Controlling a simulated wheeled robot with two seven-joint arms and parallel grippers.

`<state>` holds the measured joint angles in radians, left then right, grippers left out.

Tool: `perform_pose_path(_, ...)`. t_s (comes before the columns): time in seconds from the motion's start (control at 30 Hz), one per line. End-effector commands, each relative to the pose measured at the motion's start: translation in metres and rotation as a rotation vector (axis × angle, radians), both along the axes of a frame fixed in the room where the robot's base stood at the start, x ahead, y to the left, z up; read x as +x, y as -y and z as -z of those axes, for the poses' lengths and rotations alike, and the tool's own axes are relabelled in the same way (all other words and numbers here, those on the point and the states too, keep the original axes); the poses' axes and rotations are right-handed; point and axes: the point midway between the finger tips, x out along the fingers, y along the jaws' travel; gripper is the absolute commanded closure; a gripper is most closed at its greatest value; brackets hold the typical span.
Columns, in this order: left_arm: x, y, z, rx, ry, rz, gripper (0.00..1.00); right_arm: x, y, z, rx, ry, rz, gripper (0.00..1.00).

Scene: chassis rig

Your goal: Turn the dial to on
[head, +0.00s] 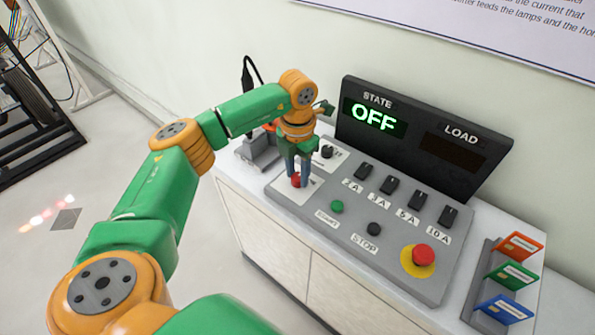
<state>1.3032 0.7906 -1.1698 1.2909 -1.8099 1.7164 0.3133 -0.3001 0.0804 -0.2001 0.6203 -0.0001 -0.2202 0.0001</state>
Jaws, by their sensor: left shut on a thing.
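The grey control panel (357,217) lies on a white cabinet. Its state display (374,117) reads OFF in green. A red dial (296,182) sits at the panel's left end, on a pale plate, partly hidden by my fingers. My left gripper (298,176) points down from above and is shut on the red dial. Which way the dial points cannot be told. A small black knob (326,152) stands just behind and right of the gripper. My right gripper is not in view.
Several black switches (389,185), a green start button (337,207), a black stop button (374,229) and a red emergency button (423,254) lie right of the gripper. A rack with coloured cards (511,275) stands at the right.

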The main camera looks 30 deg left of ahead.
Motion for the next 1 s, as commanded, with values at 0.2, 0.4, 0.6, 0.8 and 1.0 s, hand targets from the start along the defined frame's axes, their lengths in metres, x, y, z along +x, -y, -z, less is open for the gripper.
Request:
perform_pose_path(0.2,0.0006,-0.0002,-0.0008,0.0,0.003,0.2,1.0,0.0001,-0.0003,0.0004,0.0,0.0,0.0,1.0)
perform_pose_path(0.4,0.0007,-0.0001,-0.0008,0.0,0.004,0.38,1.0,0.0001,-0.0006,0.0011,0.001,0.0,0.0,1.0)
perform_pose_path(0.6,0.001,-0.0002,-0.001,0.001,0.004,0.531,1.0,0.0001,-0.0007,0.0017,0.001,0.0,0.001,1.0)
perform_pose_path(0.8,0.0011,-0.0002,-0.0011,0.001,0.005,0.64,1.0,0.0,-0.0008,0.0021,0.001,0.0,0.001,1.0)
perform_pose_path(1.0,0.0012,0.0,-0.0012,0.001,0.006,0.704,1.0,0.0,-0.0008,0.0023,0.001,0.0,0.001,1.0)
